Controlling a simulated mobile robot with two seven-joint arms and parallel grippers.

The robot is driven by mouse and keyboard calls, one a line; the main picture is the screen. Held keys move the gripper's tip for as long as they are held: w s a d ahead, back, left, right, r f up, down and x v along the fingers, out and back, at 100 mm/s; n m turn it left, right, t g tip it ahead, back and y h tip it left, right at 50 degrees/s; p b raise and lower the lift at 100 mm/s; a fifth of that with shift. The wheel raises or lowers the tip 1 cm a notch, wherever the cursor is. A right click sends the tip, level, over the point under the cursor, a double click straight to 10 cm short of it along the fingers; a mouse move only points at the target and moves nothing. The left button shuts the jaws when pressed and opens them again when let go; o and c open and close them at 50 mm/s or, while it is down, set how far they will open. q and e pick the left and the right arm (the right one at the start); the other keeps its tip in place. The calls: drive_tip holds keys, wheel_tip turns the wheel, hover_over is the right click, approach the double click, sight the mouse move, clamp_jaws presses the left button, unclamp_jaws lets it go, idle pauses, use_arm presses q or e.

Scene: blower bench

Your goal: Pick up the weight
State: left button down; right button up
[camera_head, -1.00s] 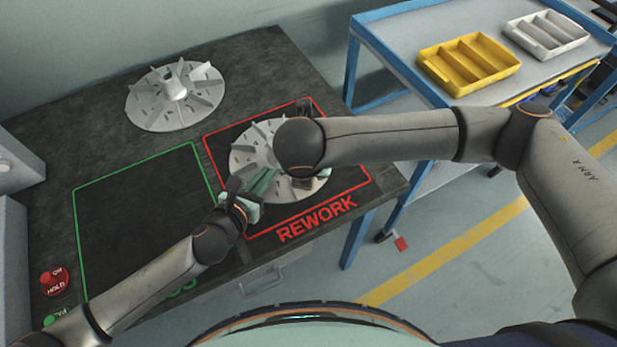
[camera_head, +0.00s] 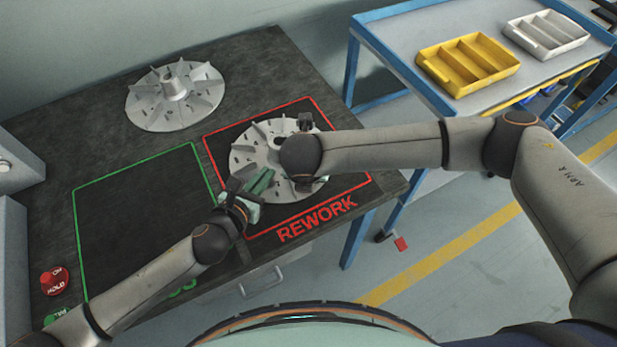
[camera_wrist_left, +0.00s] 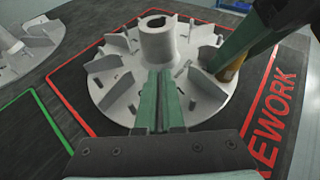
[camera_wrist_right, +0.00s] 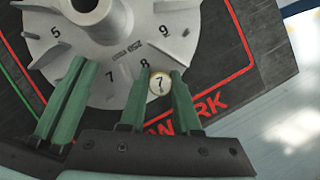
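The weight (camera_wrist_right: 159,83) is a small brass-coloured disc with a white face marked 7. It is at the grey bladed fan wheel (camera_head: 262,141), near the rim. In the left wrist view it shows as a short brass cylinder (camera_wrist_left: 231,66). My right gripper (camera_wrist_right: 159,75) has one green finger on each side of it, close to its edges; whether they press on it is unclear. The head view mostly hides this behind my right wrist. My left gripper (camera_wrist_left: 162,72) is at the wheel's near side, its green fingers together and nothing visible between them.
A second fan wheel (camera_head: 176,95) lies at the back of the dark bench. The green-outlined area (camera_head: 145,220) is empty. A red HOLD button (camera_head: 55,281) is at lower left. A blue cart on the right carries a yellow tray (camera_head: 468,64) and a white tray (camera_head: 546,35).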

use_arm(q)
drive_tip(key=shift+s+f, duration=0.15)
drive_tip(key=shift+f, duration=0.15)
use_arm(e)
clamp_jaws()
